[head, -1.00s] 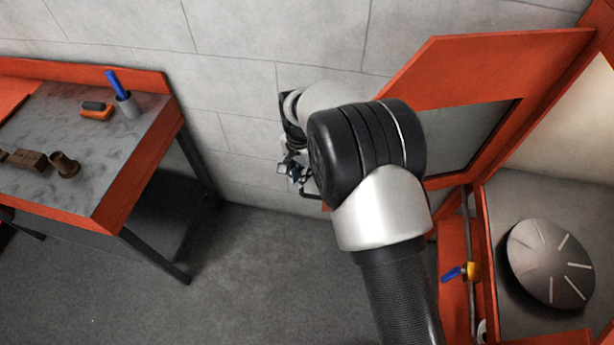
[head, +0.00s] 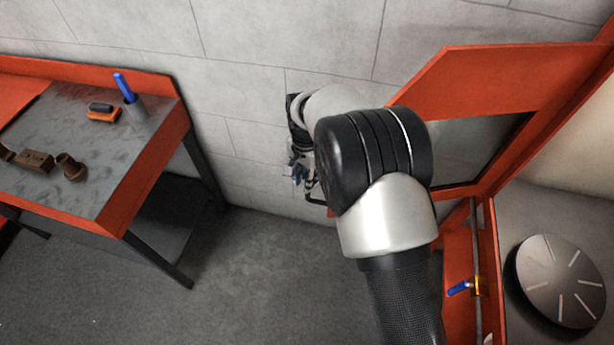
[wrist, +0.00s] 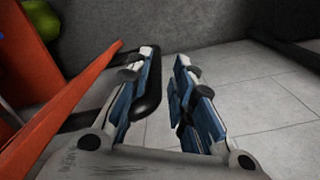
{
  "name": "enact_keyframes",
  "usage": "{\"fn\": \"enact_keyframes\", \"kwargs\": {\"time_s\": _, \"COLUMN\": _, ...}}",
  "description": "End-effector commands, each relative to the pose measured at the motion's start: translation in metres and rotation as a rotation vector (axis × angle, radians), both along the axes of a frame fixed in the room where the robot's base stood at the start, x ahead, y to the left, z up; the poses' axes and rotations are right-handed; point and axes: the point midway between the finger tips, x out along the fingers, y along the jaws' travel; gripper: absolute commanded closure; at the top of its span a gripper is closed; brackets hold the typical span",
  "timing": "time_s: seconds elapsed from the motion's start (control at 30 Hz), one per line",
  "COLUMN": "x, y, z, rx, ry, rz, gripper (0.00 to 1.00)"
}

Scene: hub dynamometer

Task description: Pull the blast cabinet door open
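The orange blast cabinet door (head: 500,90), with a dark window, stands swung wide open from the cabinet (head: 485,260). My gripper (head: 302,174) is at the door's free edge, partly hidden behind my arm. In the wrist view, my gripper's two blue-padded fingers (wrist: 168,92) are apart. The black door handle (wrist: 150,98) lies between them, close against the left finger, with a gap to the right finger. The door also shows as an orange panel at left in the wrist view (wrist: 65,100).
A round slotted turntable (head: 560,280) sits inside the cabinet. A blue-levered valve (head: 470,288) is on its front. An orange-edged workbench (head: 150,175) with small parts and a cup stands at left. The grey floor (head: 260,280) between is clear. A block wall (head: 250,100) runs behind.

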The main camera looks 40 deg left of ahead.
Motion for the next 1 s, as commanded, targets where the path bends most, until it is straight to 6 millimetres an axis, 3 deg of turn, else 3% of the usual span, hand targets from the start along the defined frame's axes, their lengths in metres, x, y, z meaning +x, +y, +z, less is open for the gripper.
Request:
{"fn": "enact_keyframes", "kwargs": {"time_s": 0.03, "x": 0.007, "y": 0.004, "z": 0.020, "rx": 0.015, "ry": -0.016, "rz": 0.001, "gripper": 0.67}}
{"fn": "enact_keyframes", "kwargs": {"time_s": 0.2, "x": 0.008, "y": 0.004, "z": 0.058, "rx": 0.016, "ry": -0.018, "rz": 0.000, "gripper": 0.67}}
{"fn": "enact_keyframes", "kwargs": {"time_s": 0.5, "x": 0.006, "y": 0.002, "z": 0.107, "rx": 0.012, "ry": -0.014, "rz": 0.001, "gripper": 0.67}}
{"fn": "enact_keyframes", "kwargs": {"time_s": 0.7, "x": 0.006, "y": 0.002, "z": 0.118, "rx": 0.010, "ry": -0.013, "rz": 0.001, "gripper": 0.67}}
{"fn": "enact_keyframes", "kwargs": {"time_s": 1.0, "x": 0.005, "y": 0.001, "z": 0.118, "rx": 0.009, "ry": -0.013, "rz": 0.001, "gripper": 0.67}}
